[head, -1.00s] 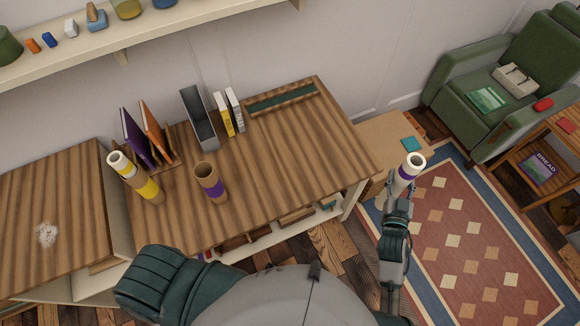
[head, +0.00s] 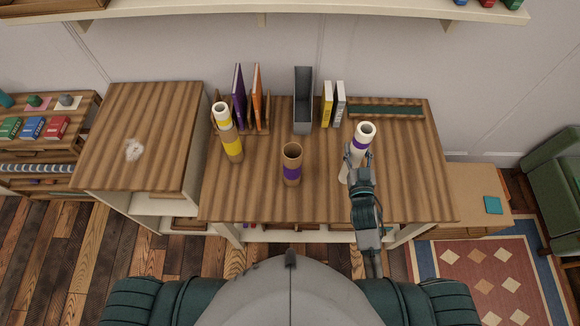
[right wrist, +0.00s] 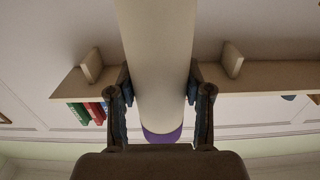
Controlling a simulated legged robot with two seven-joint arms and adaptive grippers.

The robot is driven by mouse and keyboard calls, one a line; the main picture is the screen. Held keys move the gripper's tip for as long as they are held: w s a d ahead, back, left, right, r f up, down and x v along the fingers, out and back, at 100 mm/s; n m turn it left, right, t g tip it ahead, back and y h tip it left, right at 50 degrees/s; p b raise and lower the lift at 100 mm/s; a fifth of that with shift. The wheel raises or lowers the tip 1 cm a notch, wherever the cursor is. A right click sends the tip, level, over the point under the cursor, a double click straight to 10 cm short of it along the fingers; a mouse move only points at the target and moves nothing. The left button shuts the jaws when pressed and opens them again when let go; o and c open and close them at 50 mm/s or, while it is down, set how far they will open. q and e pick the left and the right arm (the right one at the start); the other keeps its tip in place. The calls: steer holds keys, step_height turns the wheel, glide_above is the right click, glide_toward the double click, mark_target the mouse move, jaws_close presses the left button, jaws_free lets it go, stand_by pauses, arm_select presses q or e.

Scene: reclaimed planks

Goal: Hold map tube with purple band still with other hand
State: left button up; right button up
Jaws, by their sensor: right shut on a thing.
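The white map tube with a purple band (head: 365,131) is between the fingers of my right gripper (head: 357,158), over the right part of the desk. The tube leans slightly, its open end up. In the right wrist view, both fingers of the gripper (right wrist: 160,108) press on the sides of the tube (right wrist: 155,60), with the purple band at its lower edge in that picture. I cannot tell whether its lower end touches the desk. A brown cup with a purple band (head: 292,168) stands upright at the desk's middle, its mouth open. My left gripper is out of view.
The wooden desk (head: 330,205) has free room between the cup and my right gripper. Books, a grey file holder (head: 303,100) and a green tray (head: 385,111) line the back.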

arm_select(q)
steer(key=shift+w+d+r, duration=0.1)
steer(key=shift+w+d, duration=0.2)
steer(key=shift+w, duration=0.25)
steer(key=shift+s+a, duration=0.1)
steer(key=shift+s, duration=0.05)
